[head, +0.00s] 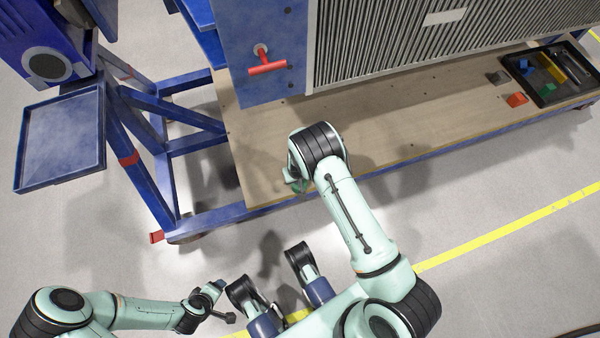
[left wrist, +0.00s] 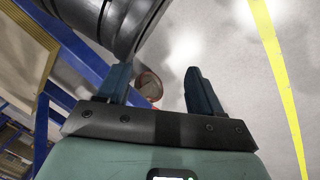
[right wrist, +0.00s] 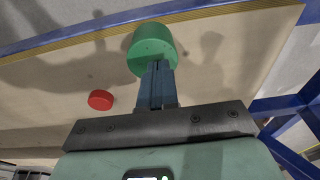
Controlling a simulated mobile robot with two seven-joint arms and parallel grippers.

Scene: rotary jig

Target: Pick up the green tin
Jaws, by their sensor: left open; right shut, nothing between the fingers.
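The green tin (right wrist: 153,44), a short round cylinder, stands on the wooden deck in the right wrist view. My right gripper (right wrist: 158,68) is shut and empty, its fingertips overlapping the tin's near edge in the picture; I cannot tell whether they touch it. In the head view my right arm mostly hides the tin, and my right gripper (head: 294,182) is above the deck's front edge. My left gripper (left wrist: 162,80) is open and empty, over the floor, away from the tin; it also shows at the lower left in the head view (head: 229,317).
A red disc (right wrist: 100,99) lies on the wooden deck (head: 400,125) near the tin. A black tray (head: 549,92) of small parts, a red block (head: 517,99) and a grey block (head: 498,77) are at the far right. A ribbed panel (head: 440,40) and blue frame posts bound the deck.

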